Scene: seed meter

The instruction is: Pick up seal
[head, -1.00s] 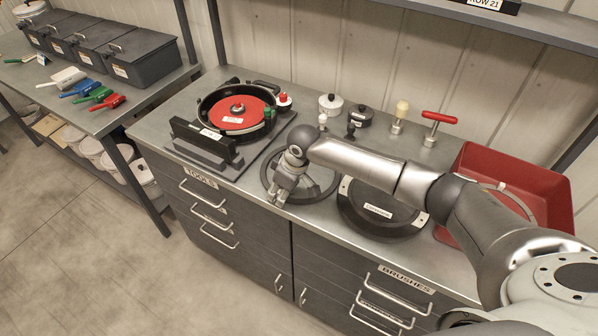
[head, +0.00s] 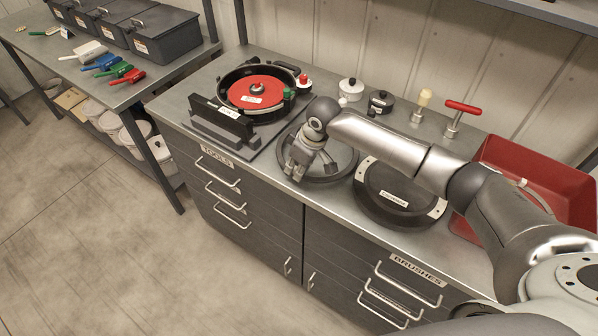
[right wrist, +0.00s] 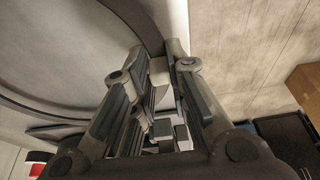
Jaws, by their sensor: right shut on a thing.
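The seal, as I take it, is a dark round ring (head: 347,168) at the bench's front edge, between the seed meter and a black round lid. My right gripper (head: 296,174) is over the ring's near left rim, fingers pointing down. In the right wrist view, the dark ring (right wrist: 85,14) curves across the upper left, and its rim runs to the fingertips of my right gripper (right wrist: 160,52), which is shut on it. Whether the ring is clear of the bench I cannot tell. The seed meter (head: 226,101) holds a red disc (head: 253,91). My left gripper is out of view.
The black lid (head: 395,196) lies close right of the ring, under my right arm. Small pots (head: 351,91), a red T-handle tool (head: 463,107) and a red bin (head: 560,180) stand behind and right. A side bench (head: 60,62) with scoops is at left.

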